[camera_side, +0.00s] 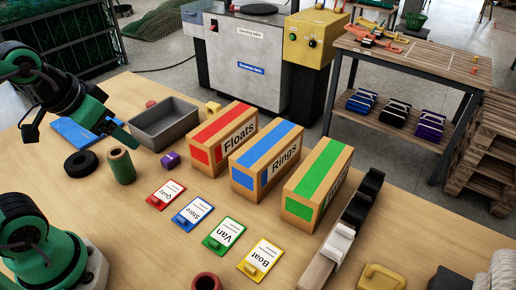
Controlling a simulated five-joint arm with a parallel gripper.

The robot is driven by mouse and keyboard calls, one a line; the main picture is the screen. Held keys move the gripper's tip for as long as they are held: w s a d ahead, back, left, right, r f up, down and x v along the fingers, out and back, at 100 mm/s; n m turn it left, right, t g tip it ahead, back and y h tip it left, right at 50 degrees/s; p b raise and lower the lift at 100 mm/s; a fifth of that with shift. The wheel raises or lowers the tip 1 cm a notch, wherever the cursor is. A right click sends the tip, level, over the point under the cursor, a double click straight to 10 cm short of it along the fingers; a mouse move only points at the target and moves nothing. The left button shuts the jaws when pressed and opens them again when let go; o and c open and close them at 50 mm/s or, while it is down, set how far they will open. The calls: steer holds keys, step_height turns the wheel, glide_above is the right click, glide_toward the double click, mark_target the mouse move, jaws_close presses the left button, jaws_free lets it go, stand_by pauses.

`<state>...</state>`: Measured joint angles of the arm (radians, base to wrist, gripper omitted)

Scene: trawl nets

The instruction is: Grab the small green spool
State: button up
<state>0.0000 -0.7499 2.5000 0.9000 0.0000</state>
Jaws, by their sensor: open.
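The small green spool (123,170) stands upright on the wooden table at the left, with a reddish-brown core showing at its top. My gripper (118,132) hangs above and just behind it in the picture, pointing down and to the right. Its green fingertip is close to the spool's top, and I see no clear contact. The gripper is open and holds nothing that I can see. The exact gap between the jaws is hard to make out from this side.
A black ring (81,163) lies left of the spool, and a small purple item (170,160) right of it. A grey tray (163,124) and blue flat piece (72,132) are behind. Colored cards and the Floats box (221,142), Rings box (266,160) and green-striped box (317,185) stand rightward.

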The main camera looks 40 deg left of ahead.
steer(key=n+g, duration=0.4)
steer(key=g, duration=0.2)
glide_toward(122, 166)
steer(key=a, duration=0.3)
steer(key=shift+w+f, duration=0.3)
steer(key=shift+w, duration=0.1)
steer(key=shift+f, duration=0.1)
steer(key=shift+d+f, duration=0.1)
steer(key=shift+f, duration=1.1)
steer(key=shift+f, duration=0.1)
steer(key=shift+f, duration=2.5)
